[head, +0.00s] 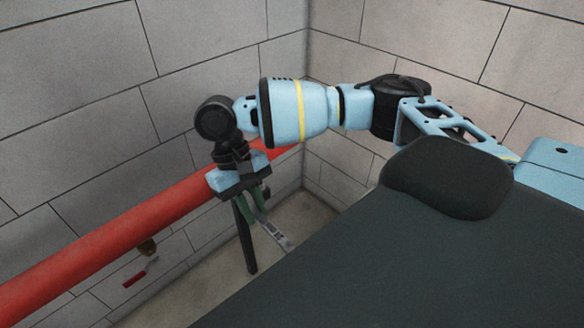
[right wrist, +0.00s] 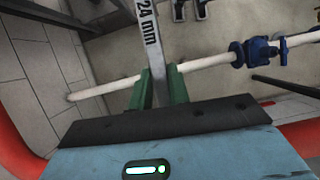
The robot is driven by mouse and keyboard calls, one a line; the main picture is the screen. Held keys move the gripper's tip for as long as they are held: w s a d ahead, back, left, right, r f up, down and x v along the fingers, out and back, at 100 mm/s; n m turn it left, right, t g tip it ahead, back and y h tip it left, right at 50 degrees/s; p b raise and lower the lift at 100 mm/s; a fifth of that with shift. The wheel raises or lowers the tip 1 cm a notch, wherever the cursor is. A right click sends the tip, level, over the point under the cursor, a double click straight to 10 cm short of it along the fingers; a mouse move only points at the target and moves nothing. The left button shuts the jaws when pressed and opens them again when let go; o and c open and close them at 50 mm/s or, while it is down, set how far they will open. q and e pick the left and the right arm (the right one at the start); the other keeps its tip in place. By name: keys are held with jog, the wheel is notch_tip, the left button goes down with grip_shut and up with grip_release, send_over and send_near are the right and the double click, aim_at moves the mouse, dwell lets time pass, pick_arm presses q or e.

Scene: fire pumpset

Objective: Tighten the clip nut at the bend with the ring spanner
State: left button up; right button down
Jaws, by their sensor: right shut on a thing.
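My right gripper (head: 254,203) points down in front of the red pipe, near the wall corner. Its green fingers are shut on the shank of the grey ring spanner (head: 276,235), which slants down to the right below them. In the right wrist view the spanner (right wrist: 150,50) stands between the green fingers (right wrist: 158,88), with "24 mm" on its shank. Its far end runs out of the top of that view, so I cannot see what it touches there. The clip nut and the bend cannot be made out. My left gripper is not in view.
The red pipe (head: 120,229) runs along the block wall behind the gripper. A dark post (head: 244,240) stands beside the spanner. The right wrist view shows a white pipe (right wrist: 205,65) with a blue valve (right wrist: 256,51).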

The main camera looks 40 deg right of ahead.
jog(key=shift+a+f+n, duration=0.1)
jog(key=shift+f+n, duration=0.2)
jog(key=shift+n, duration=0.3)
jog(key=f+n+h, duration=0.1)
jog(key=n, duration=0.1)
jog(key=f+n+h, duration=0.1)
jog(key=n, duration=0.1)
jog(key=w+d+f+n+t+h, duration=0.1)
jog(key=n, duration=0.2)
jog(key=shift+f, duration=0.25)
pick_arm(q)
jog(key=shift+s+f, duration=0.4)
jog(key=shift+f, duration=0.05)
pick_arm(e)
jog(key=w+d+f+n+t+y, duration=0.1)
jog(key=d+n+t, duration=0.3)
jog(key=n, duration=1)
jog(key=w+d+f+n+t+y, duration=0.2)
jog(key=w+d+n+t, duration=0.1)
jog(key=d+n, duration=0.6)
jog(key=n+t, duration=0.1)
jog(key=n, duration=0.3)
jog(key=shift+f+n, duration=0.4)
jog(key=shift+a, duration=0.1)
